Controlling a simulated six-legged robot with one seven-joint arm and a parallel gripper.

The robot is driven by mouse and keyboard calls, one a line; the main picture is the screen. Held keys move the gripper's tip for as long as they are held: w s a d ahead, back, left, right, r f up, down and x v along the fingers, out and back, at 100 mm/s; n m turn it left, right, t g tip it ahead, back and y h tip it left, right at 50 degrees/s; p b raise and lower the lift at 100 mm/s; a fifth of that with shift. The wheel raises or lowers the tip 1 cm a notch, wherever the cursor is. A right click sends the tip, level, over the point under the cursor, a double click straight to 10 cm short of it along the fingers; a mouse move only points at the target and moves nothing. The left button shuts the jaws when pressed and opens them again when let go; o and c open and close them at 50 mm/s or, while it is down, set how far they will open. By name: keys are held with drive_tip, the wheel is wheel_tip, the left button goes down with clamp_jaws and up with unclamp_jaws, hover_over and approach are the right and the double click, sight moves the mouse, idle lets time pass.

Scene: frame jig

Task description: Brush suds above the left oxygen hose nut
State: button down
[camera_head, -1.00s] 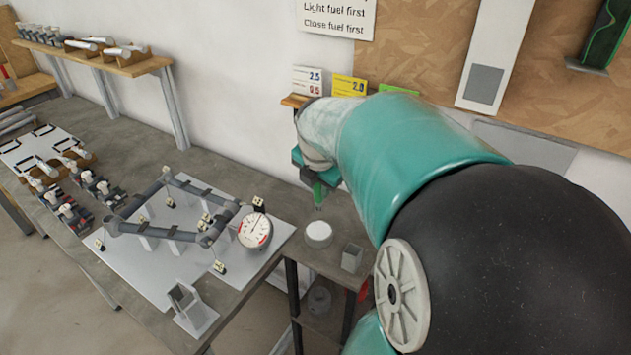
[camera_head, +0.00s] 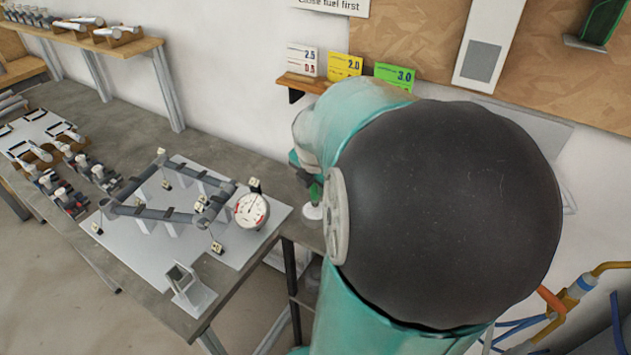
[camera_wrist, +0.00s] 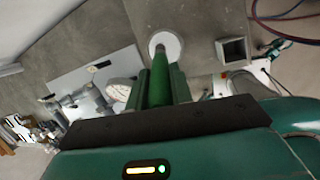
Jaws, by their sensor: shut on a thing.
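My gripper (camera_wrist: 160,78) is shut on a green-handled brush (camera_wrist: 159,85), pointing away from the wrist. In the head view, my gripper (camera_head: 308,178) and the brush are largely hidden by my arm. The brush's dark end overlaps a round white dish (camera_wrist: 174,42) in the wrist view; I cannot tell whether it touches. The dish also shows in the head view (camera_head: 312,212), partly covered. The left oxygen hose nut cannot be made out; blue hoses (camera_head: 520,326) and a yellow pipe (camera_head: 606,268) show at lower right.
A square grey cup (camera_wrist: 233,50) stands right of the dish. The bench to the left holds a pipe frame on a pale plate (camera_head: 150,262) with a round gauge (camera_head: 251,210). Number cards (camera_head: 345,66) stand on a small wall shelf behind my arm.

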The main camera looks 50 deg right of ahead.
drive_tip(key=shift+f, duration=0.7)
idle(1.7)
drive_tip(key=shift+r, duration=0.1)
drive_tip(key=shift+r, duration=3.45)
